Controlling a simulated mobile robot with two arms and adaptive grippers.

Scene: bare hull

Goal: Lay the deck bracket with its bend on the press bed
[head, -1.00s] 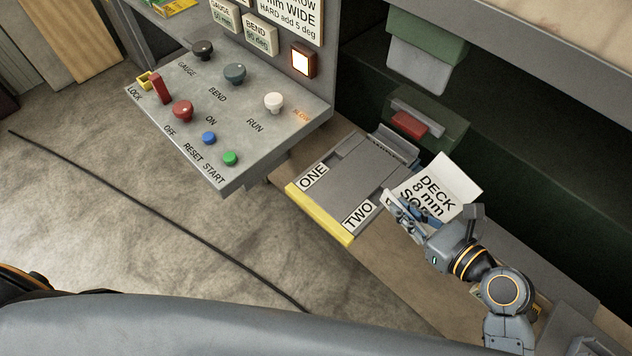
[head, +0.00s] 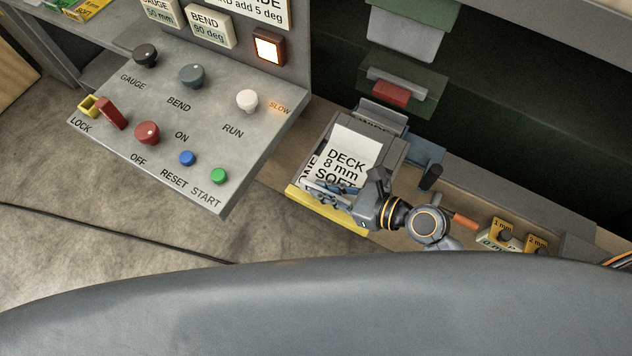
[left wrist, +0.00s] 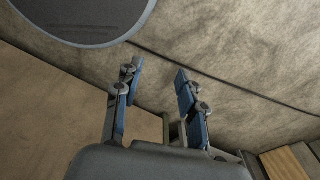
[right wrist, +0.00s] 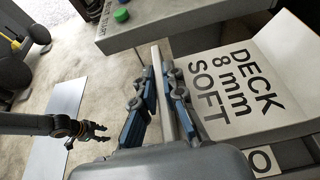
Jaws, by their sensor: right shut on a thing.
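The deck bracket (head: 352,150) is a bent white plate lettered "DECK 8 mm SOFT". It is over the press bed (head: 325,210), a grey plate with a yellow front edge, and covers most of its labels. My right gripper (head: 335,190) is shut on the bracket's near edge; the right wrist view shows the upturned strip (right wrist: 166,95) between the fingers and the lettered face (right wrist: 240,80) to the right. I cannot tell whether the bracket touches the bed. My left gripper (left wrist: 160,95) is open and empty over the floor.
The control panel (head: 190,130) with knobs and buttons juts out left of the bed. A lit square lamp (head: 268,47) is above it. The green press tool (head: 405,35) hangs behind the bed. Small yellow gauge blocks (head: 503,232) and an orange-handled tool (head: 464,221) are to the right.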

